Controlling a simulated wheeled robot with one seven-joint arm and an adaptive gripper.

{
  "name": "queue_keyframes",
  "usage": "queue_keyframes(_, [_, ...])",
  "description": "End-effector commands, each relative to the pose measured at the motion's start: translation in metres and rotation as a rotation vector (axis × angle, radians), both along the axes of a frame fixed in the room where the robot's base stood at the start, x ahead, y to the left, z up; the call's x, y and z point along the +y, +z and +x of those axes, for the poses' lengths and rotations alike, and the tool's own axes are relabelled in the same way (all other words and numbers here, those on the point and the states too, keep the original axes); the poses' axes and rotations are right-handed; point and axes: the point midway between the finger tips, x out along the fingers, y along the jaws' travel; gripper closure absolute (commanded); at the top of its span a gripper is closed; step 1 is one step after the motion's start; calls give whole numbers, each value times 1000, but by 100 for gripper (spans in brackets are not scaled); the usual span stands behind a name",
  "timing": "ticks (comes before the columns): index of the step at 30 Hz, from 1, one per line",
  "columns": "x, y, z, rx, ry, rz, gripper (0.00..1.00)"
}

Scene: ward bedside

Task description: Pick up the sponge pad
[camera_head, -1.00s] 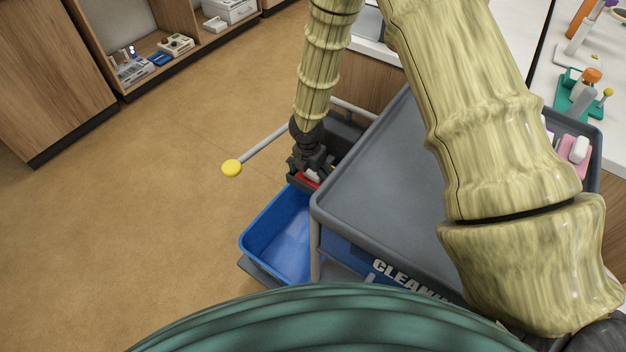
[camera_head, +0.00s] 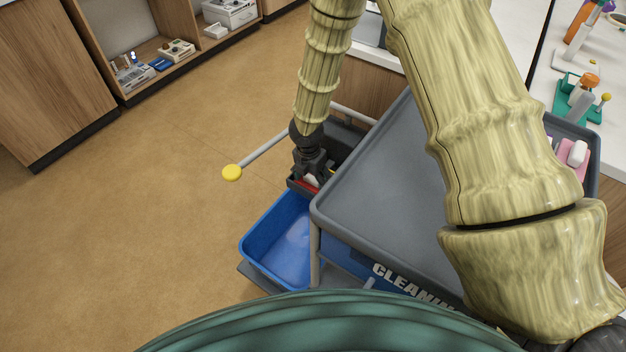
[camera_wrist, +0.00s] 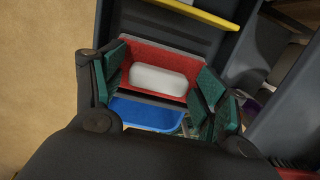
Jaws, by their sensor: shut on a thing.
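A white, rounded block, which I take to be the sponge pad (camera_wrist: 158,79), lies between the fingers of my gripper (camera_wrist: 160,88) in the wrist view. My gripper is shut on it, with the green finger pads close to its two ends. A red surface (camera_wrist: 150,54) shows behind and around it; I cannot tell whether the pad touches it. In the head view my gripper (camera_head: 310,175) points down at the left end of the grey cart (camera_head: 380,165). Only a little white and red shows below the fingers there.
A blue bin (camera_head: 280,240) stands below and in front of my gripper. A handle with a yellow knob (camera_head: 232,172) sticks out left of the cart. A pink item (camera_head: 565,158) with a white piece is at the cart's right. The floor at left is clear.

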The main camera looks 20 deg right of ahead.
Motion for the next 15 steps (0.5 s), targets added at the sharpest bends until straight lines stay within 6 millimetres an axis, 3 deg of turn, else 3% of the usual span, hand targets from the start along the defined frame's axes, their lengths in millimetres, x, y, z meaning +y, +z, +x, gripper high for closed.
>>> queue_keyframes(1, [1,1,-2,4,0,2,57])
queue_keyframes(3, [0,9,-2,3,0,1,81])
queue_keyframes(15, [0,78,-1,0,-2,2,82])
